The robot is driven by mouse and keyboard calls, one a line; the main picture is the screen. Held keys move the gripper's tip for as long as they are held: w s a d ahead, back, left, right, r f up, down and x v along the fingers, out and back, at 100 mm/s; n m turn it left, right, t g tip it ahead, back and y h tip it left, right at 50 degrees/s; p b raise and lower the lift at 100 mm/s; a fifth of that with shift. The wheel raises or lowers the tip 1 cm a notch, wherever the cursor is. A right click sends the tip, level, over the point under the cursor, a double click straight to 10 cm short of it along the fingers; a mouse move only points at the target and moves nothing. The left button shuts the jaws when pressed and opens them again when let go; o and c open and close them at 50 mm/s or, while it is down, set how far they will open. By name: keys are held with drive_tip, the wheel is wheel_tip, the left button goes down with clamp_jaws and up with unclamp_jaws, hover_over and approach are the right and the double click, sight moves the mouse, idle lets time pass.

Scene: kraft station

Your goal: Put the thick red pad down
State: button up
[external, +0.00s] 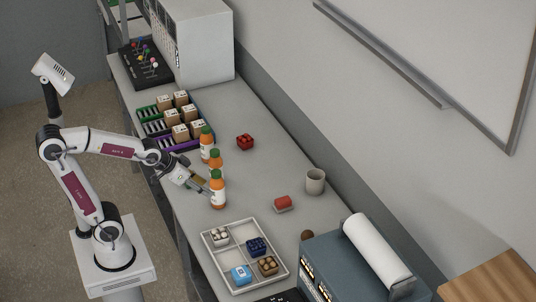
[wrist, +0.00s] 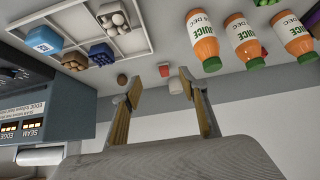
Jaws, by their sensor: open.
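A thick red pad (external: 283,203) with a paler lower edge lies on the bench, to the left of the grey mug. It shows small in the wrist view (wrist: 164,71), beyond my fingers and in the gap between them. My gripper (external: 207,188) is open and empty. It hangs by the juice bottles at the bench's near edge, well apart from the pad. Its two yellowish fingers (wrist: 160,88) are spread in the wrist view, which is upside down.
Orange juice bottles (external: 217,189) stand close beside my gripper. A white divided tray (external: 243,278) holds small cartons. A grey mug (external: 315,182), a brown ball (external: 307,235), a red lumpy block (external: 245,142) and a blue-grey machine (external: 345,262) stand around. The bench between bottles and pad is clear.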

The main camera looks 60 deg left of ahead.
drive_tip(key=s+r+g, duration=0.1)
drive_tip(key=s+g, duration=0.1)
drive_tip(key=s, duration=1.2)
drive_tip(key=shift+s+a+r, duration=0.15)
drive_tip(key=shift+s, duration=0.2)
